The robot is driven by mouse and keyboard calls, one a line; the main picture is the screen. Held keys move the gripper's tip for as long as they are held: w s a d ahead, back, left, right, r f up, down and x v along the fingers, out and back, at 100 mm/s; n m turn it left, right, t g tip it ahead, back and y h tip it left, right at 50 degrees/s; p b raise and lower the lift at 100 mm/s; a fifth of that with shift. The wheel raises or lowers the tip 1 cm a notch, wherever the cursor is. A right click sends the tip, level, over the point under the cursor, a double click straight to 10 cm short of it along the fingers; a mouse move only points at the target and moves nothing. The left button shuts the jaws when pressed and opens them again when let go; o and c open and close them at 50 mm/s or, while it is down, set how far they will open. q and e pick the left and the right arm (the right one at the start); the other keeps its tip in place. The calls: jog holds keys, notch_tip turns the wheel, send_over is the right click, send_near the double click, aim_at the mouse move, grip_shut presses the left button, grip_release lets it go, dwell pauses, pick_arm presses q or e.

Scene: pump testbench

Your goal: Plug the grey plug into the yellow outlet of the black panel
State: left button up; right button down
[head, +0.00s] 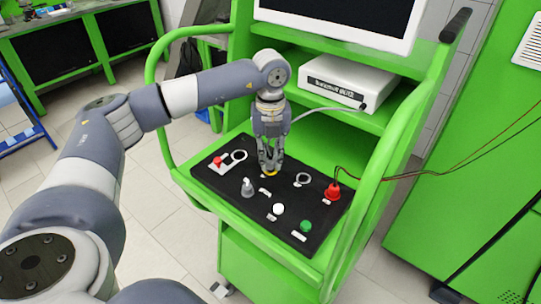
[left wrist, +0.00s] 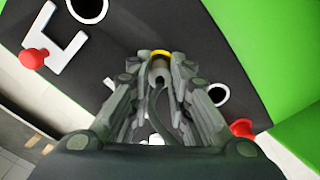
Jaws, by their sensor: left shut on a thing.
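My left gripper (head: 268,158) points down over the black panel (head: 320,222) and is shut on the grey plug. In the left wrist view the grey plug (left wrist: 160,72) shows between the fingers of the left gripper (left wrist: 160,82), with its grey cable trailing back. The yellow outlet (head: 270,174) lies right below the fingertips. In the left wrist view the yellow outlet (left wrist: 160,53) shows as a ring just beyond the plug's end. The plug lines up with it, but I cannot tell whether it is touching or inserted. My right gripper is not in view.
A white box (head: 345,82) stands on the shelf behind.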

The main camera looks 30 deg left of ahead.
pick_arm(q)
jog(key=shift+f+b, duration=0.35)
jog(key=shift+f, duration=0.2)
jog(key=o, duration=1)
jog(key=shift+c, duration=0.2)
jog(key=o, duration=0.4)
jog(key=shift+r, duration=0.1)
jog(key=shift+r+p, duration=2.75)
jog(key=shift+r, duration=1.25)
